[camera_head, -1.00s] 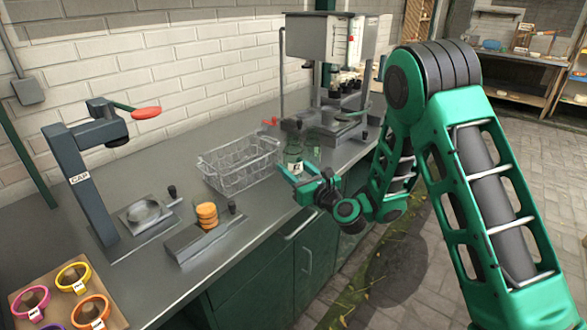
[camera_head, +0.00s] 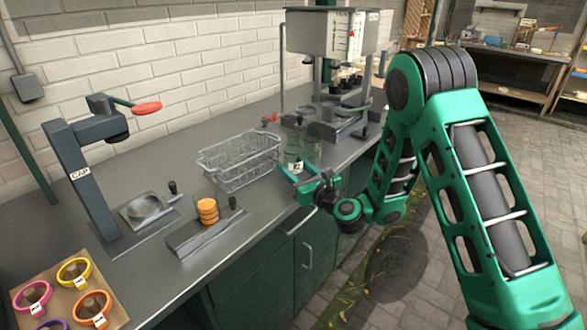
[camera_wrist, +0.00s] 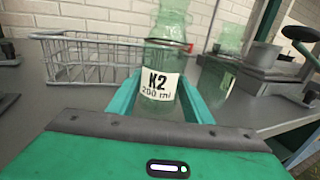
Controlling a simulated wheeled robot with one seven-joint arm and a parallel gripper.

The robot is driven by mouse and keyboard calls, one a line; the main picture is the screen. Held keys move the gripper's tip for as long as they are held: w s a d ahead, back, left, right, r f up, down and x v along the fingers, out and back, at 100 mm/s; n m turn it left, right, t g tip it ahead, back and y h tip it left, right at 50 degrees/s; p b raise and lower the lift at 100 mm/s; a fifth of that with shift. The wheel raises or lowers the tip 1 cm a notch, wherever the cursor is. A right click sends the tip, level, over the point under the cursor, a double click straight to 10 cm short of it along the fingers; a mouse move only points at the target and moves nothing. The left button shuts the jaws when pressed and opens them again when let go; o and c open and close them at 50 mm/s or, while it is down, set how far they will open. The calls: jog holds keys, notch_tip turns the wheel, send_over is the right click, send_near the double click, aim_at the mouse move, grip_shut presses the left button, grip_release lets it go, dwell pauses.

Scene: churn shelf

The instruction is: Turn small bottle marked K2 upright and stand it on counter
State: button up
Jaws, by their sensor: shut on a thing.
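The small bottle marked K2 (camera_wrist: 163,75) is clear green glass with a white label reading "K2 200 ml". In the wrist view it stands upright, neck up, between the green fingers of my gripper (camera_wrist: 160,98). My gripper is shut on it. In the head view the bottle (camera_head: 293,152) shows at the tip of my gripper (camera_head: 297,174), over the front part of the counter (camera_head: 262,205), right of the wire basket. The bottle's base is hidden behind my gripper, so I cannot tell whether it touches the counter.
A wire basket (camera_head: 240,160) stands left of the bottle. A filling machine (camera_head: 335,60) stands behind it, with another green glass vessel (camera_wrist: 228,40) near. A capping press (camera_head: 85,185), a stack of orange lids (camera_head: 207,211) and a tray of coloured rings (camera_head: 68,290) are further left.

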jog(key=shift+f, duration=0.2)
jog(key=shift+f, duration=0.15)
dwell(0.3)
jog(key=o, duration=1.2)
jog(key=shift+o, duration=0.2)
